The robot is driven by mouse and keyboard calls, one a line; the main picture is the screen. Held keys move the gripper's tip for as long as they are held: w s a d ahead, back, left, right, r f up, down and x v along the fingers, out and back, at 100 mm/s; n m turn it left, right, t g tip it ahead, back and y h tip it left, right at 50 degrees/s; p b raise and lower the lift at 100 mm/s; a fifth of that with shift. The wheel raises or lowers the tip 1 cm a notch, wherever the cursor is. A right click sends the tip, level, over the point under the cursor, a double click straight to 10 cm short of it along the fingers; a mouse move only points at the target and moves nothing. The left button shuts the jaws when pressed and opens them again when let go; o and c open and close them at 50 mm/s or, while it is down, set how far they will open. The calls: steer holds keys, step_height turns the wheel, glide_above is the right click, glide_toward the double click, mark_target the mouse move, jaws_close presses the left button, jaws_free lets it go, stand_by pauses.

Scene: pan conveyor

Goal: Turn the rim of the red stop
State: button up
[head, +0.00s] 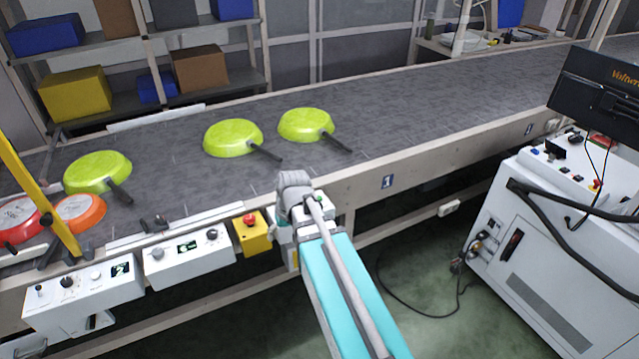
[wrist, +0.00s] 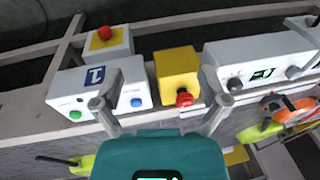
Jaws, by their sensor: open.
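The red stop (head: 251,219) is a round red button on a yellow box (head: 262,240) fixed to the conveyor's front side. In the wrist view the red stop (wrist: 184,97) shows its rim on the yellow box (wrist: 177,69). My gripper (wrist: 160,102) is open and empty, its two fingers spread wide. The red stop appears between the fingers, closer to the right one. I cannot tell how far the fingertips are from it. In the head view my arm hides the fingers.
A white box (wrist: 108,92) with green and blue buttons sits beside the yellow box, a second red button (wrist: 104,33) beyond it. White control panels (head: 190,257) line the conveyor (head: 400,125) at left. Several green pans (head: 232,136) lie on the belt. A white cabinet (head: 545,240) stands at right.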

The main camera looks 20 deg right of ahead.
steer(key=w+d+t+y+b, duration=0.1)
steer(key=w+d+t+b, duration=0.1)
steer(key=w+d, duration=0.4)
steer(key=w+d+f+m+t+y+b, duration=0.1)
steer(key=w+d+b, duration=0.1)
steer(key=w+d, duration=0.3)
steer(key=w+d+t+y+b, duration=0.1)
steer(key=w+d+t, duration=0.1)
steer(key=w+d, duration=0.4)
steer(key=shift+w+d+f+t+y+b, duration=0.15)
steer(key=shift+w+d+t+y+b, duration=0.2)
steer(key=shift+d, duration=0.2)
steer(key=shift+w+d, duration=0.25)
steer(key=shift+d, duration=0.25)
steer(key=shift+w+d, duration=0.2)
steer(key=shift+d, duration=0.25)
steer(key=shift+a, duration=0.1)
steer(key=s+a+r+g+h+p, duration=0.1)
steer(key=s+a+g+h+p, duration=0.1)
steer(key=s+a, duration=0.9)
steer(key=s+a+r+n+g+h+p, duration=0.1)
steer(key=s+a+g+p, duration=0.4)
steer(key=s+a, duration=0.6)
steer(key=s+r+h+p, duration=0.1)
steer(key=s+h, duration=0.1)
steer(key=s, duration=0.1)
steer(key=shift+s+a+h, duration=0.2)
steer(key=shift+a+h, duration=0.1)
steer(key=shift+h, duration=0.05)
